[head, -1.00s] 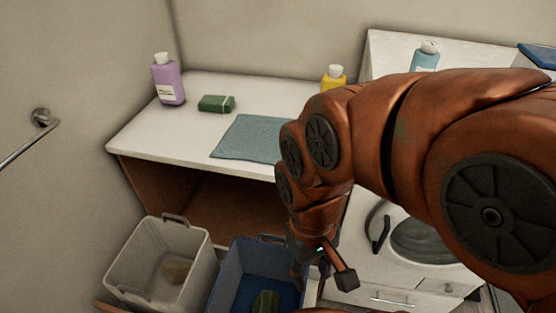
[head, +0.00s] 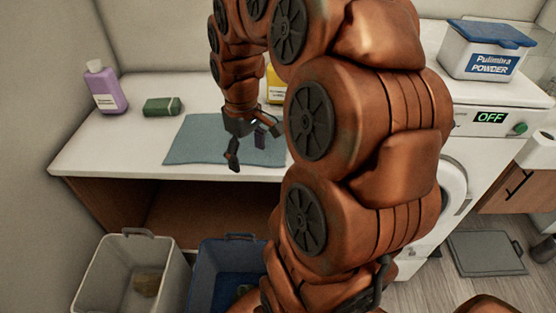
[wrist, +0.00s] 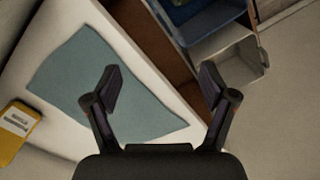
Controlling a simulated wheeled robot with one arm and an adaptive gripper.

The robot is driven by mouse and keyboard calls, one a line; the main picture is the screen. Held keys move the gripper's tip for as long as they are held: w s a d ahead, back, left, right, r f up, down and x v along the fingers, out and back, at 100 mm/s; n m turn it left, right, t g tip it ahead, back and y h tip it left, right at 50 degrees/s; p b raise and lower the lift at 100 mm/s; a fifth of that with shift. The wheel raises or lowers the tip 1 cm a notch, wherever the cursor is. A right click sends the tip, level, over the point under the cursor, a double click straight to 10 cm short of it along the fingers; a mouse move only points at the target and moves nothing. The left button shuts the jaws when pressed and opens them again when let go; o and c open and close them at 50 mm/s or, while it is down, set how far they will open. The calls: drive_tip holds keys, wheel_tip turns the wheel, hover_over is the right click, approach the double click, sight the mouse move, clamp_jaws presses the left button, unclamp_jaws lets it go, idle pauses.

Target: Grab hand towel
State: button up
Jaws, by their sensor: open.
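A flat blue-grey hand towel (head: 195,143) lies on the white countertop in the head view, close to its front edge. It also shows in the wrist view (wrist: 75,72), left of and partly behind one finger. My gripper (head: 247,158) is open and empty, above the front right part of the towel in the head view. In the wrist view my gripper (wrist: 160,90) has its fingers spread wide, with the towel's edge and the counter's front edge between them. My arm hides part of the towel's right side.
A purple bottle (head: 106,88) and a green block (head: 163,106) stand left of the towel. A yellow bottle (head: 275,85) is behind my arm. A grey bin (head: 95,275) and a blue bin (head: 205,275) sit below. A washing machine (head: 470,130) stands at right.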

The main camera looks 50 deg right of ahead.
hover_over(279, 164)
drive_tip(key=shift+f+b, duration=1.05)
drive_tip(key=shift+f, duration=4.2)
drive_tip(key=shift+f, duration=0.15)
drive_tip(key=shift+f+b, duration=0.3)
drive_tip(key=shift+f, duration=0.15)
drive_tip(key=shift+c, duration=0.7)
drive_tip(key=shift+a, duration=0.1)
drive_tip(key=c, duration=0.6)
drive_tip(key=shift+c, duration=0.2)
